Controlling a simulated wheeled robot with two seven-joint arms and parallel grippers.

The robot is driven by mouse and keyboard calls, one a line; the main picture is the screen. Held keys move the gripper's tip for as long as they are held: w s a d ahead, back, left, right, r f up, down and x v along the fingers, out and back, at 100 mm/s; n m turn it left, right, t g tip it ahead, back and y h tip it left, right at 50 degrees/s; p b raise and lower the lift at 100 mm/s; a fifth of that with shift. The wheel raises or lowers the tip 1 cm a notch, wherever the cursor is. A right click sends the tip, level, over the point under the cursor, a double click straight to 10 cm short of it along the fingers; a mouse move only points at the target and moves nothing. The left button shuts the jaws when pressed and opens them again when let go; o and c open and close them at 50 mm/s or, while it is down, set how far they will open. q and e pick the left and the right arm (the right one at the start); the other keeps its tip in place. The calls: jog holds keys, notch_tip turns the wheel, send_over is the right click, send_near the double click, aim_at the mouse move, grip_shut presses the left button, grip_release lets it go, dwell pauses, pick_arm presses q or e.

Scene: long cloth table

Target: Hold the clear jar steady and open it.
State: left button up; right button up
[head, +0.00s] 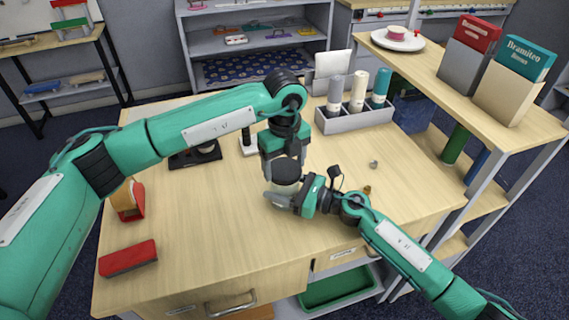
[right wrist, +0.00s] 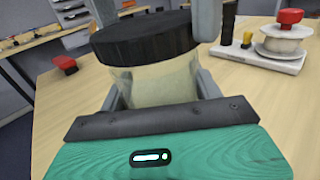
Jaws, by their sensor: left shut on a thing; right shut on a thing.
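The clear jar (right wrist: 155,84) has a black lid (right wrist: 145,36) and pale contents. It stands upright near the middle of the table, and in the head view its dark lid (head: 286,170) shows below my left gripper (head: 285,163). My left gripper comes from above with its fingers shut on the lid; in the right wrist view its grey fingers (right wrist: 207,20) show at the lid's side. My right gripper (head: 283,193) is shut on the jar's body from the right, one finger on each side. The lid sits on the jar; whether it is loosened I cannot tell.
A grey rack (head: 353,118) with several bottles stands at the back of the table (head: 200,240). A red block (head: 128,258) lies at the front left. A small knob (head: 373,164) and a brass piece (head: 367,190) lie right of the jar.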

aim_at(284, 168)
pick_arm(q)
jog(key=shift+r, duration=2)
pick_arm(e)
jog(key=o, duration=2)
jog(key=shift+c, duration=0.2)
